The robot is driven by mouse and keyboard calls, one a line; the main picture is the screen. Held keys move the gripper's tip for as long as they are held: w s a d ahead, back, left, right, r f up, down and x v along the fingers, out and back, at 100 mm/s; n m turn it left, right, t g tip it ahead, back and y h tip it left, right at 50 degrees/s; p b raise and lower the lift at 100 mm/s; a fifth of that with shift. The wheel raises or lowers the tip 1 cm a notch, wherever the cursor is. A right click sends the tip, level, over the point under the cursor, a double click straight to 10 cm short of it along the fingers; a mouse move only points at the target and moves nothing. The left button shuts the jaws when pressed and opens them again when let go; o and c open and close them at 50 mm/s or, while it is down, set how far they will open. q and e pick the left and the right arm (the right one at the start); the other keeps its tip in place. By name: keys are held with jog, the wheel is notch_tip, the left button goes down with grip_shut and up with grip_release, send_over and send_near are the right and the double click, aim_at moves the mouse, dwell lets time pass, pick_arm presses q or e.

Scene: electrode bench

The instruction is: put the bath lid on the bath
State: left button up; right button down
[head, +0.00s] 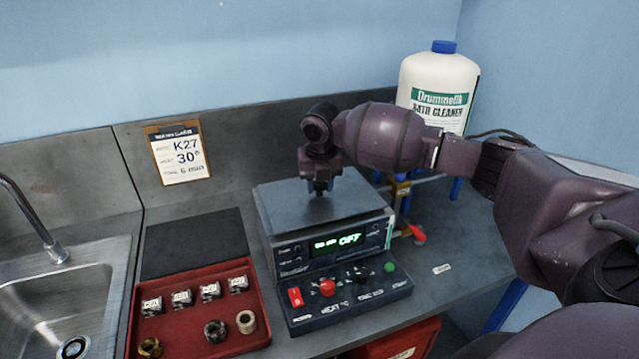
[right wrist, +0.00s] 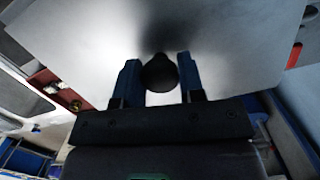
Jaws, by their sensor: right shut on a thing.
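The bath (head: 330,240) is a grey box with a green display reading OFF and a control panel in front. The flat grey metal bath lid (head: 280,212) lies over its top; I cannot tell whether it is fully seated. My right gripper (head: 321,190) points down over the middle of the lid. In the right wrist view its two blue fingers (right wrist: 160,75) are shut on the lid's round black knob (right wrist: 160,73), and the lid plate (right wrist: 230,50) fills much of the picture. My left gripper is not in view.
A red tray (head: 185,325) with several small labelled blocks and rings stands left of the bath. A dark mat (head: 195,243) lies behind it. A sink (head: 60,290) is at far left. A cleaner bottle (head: 437,90) stands behind my right arm.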

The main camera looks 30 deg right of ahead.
jog(key=shift+f, duration=0.55)
dwell(0.8)
jog(key=shift+c, duration=0.8)
grip_release()
jog(key=shift+r, duration=3.45)
jog(key=shift+s, duration=0.15)
